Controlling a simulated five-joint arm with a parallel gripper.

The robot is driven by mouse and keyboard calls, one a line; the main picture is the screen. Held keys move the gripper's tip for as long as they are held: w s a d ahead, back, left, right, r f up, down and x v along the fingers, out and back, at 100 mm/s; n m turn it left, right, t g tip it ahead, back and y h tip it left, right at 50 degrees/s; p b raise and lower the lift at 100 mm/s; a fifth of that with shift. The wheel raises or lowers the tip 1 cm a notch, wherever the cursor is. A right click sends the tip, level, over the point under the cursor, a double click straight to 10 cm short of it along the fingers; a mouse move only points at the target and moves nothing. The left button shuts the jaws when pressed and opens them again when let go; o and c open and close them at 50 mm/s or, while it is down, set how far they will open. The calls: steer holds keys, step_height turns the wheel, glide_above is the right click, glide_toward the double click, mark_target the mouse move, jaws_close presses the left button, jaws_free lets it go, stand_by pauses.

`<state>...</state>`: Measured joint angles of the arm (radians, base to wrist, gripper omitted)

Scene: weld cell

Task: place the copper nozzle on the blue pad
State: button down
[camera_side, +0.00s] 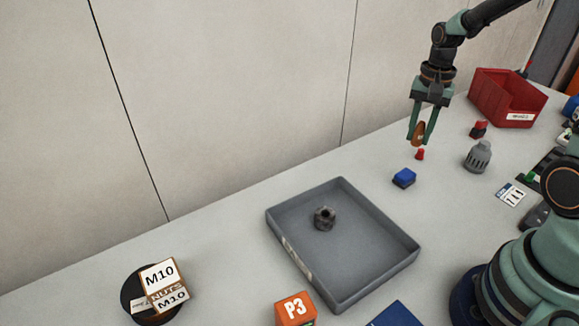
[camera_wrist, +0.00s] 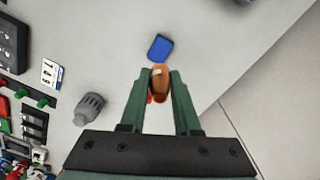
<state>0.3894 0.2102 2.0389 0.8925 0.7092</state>
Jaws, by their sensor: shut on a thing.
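My gripper (camera_side: 418,136) is shut on the copper nozzle (camera_side: 418,132), holding it above the table at the upper right in the side view. In the wrist view the nozzle (camera_wrist: 161,84) sits between the fingertips of my gripper (camera_wrist: 161,80). A flat dark blue square (camera_side: 396,315), which looks like the blue pad, lies at the bottom edge of the side view, partly cut off, well away from the nozzle. It does not show in the wrist view.
A small blue block (camera_side: 404,178) and a red piece (camera_side: 420,154) lie near my gripper. A grey tray (camera_side: 378,283) holds a dark nut (camera_side: 325,217).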

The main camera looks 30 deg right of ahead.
mark_target(422, 122)
step_height(422, 122, down, 9)
stand_by(0.4)
steer(key=shift+f, duration=0.15)
steer(key=c, duration=0.6)
jaws_free()
steer(key=shift+c, duration=0.2)
step_height(422, 122, up, 12)
steer(key=shift+f, duration=0.25)
steer(key=shift+a+r, duration=0.15)
steer(key=shift+r, duration=0.4)
steer(key=s+a+r+n+t, duration=0.2)
steer(key=a+r+n, duration=0.2)
steer(key=a+n, duration=0.2)
steer(key=s+a+r+n+t, duration=0.3)
steer(key=a+r+n, duration=0.2)
steer(key=a+n, duration=0.1)
steer(key=shift+s+a+n+t, duration=0.25)
steer(key=shift+a+n+t, duration=0.05)
steer(key=shift+a, duration=0.55)
